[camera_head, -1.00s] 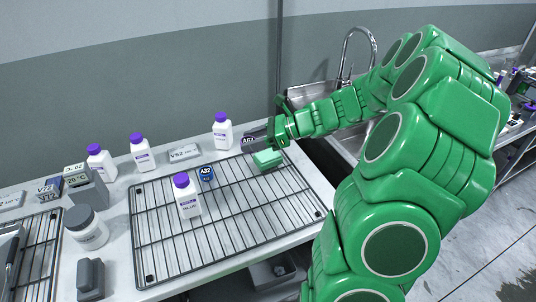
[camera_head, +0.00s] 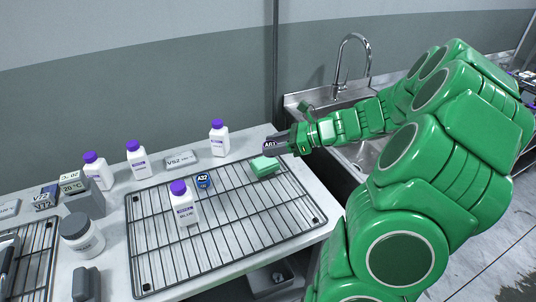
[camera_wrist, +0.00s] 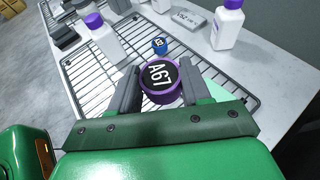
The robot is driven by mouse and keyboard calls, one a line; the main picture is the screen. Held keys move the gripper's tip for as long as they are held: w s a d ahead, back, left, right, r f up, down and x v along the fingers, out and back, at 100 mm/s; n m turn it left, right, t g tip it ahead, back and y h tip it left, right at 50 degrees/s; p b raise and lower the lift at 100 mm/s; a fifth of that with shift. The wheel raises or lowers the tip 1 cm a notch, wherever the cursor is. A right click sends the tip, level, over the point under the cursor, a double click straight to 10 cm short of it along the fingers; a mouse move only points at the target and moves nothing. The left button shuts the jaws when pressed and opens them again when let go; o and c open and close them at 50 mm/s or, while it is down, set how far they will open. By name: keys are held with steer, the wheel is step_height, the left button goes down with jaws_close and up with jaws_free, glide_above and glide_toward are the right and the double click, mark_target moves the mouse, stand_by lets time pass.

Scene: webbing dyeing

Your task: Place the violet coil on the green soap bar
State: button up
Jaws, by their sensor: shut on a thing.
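The violet coil (camera_wrist: 159,82), with a dark top marked A67, is between the two fingers of my gripper (camera_wrist: 150,90) in the wrist view. My gripper is shut on it. In the head view the coil (camera_head: 270,145) shows at the tip of my gripper (camera_head: 284,142), close above the green soap bar (camera_head: 264,167). The soap bar lies on the right back part of the wire rack (camera_head: 231,218). In the wrist view the soap bar is partly hidden behind my gripper. Whether coil and soap touch cannot be told.
A blue coil marked A32 (camera_head: 203,180) and a purple-capped bottle (camera_head: 183,205) stand on the rack. More bottles (camera_head: 219,139) and a grey label block (camera_head: 181,160) stand behind it. A sink (camera_head: 330,100) lies to the right. The rack's front right is clear.

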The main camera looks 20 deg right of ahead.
mark_target(268, 160)
steer(key=w+f, duration=0.2)
steer(key=w+d+f, duration=0.1)
steer(key=w+f, duration=0.1)
steer(key=w, duration=0.1)
steer(key=w+d+f, duration=0.1)
steer(key=w+f, duration=0.1)
steer(key=shift+w+f, duration=0.1)
steer(key=shift+w, duration=0.3)
steer(key=shift+w+d+f, duration=0.25)
steer(key=shift+w+f, duration=0.6)
steer(key=shift+f, duration=1.6)
steer(key=shift+f, duration=0.15)
steer(key=o, duration=1)
steer(key=shift+o, duration=0.2)
